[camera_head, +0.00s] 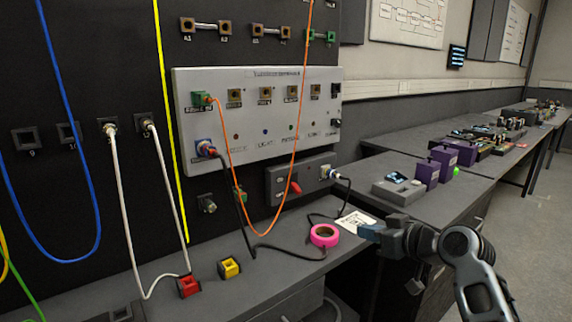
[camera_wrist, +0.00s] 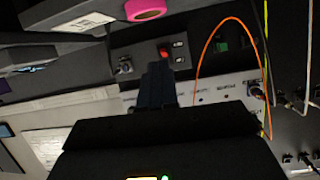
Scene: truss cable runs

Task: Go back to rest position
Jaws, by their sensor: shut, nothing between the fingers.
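My gripper (camera_head: 368,232) is at the right of the head view, above the front edge of the bench and to the right of a pink tape roll (camera_head: 324,235). Its fingers are shut and nothing shows between them. In the wrist view the shut fingers (camera_wrist: 158,80) point toward the wall panels, which appear upside down. The pink tape roll also shows at the top of the wrist view (camera_wrist: 146,9). My gripper looks apart from the tape roll and the bench top.
A grey panel (camera_head: 262,78) has an orange cable (camera_head: 228,140) looping from it. White cables (camera_head: 122,195) hang at the left near red (camera_head: 189,286) and yellow (camera_head: 229,268) blocks. Purple boxes (camera_head: 427,174) and a grey device (camera_head: 398,191) stand on the right bench. Floor at the far right is clear.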

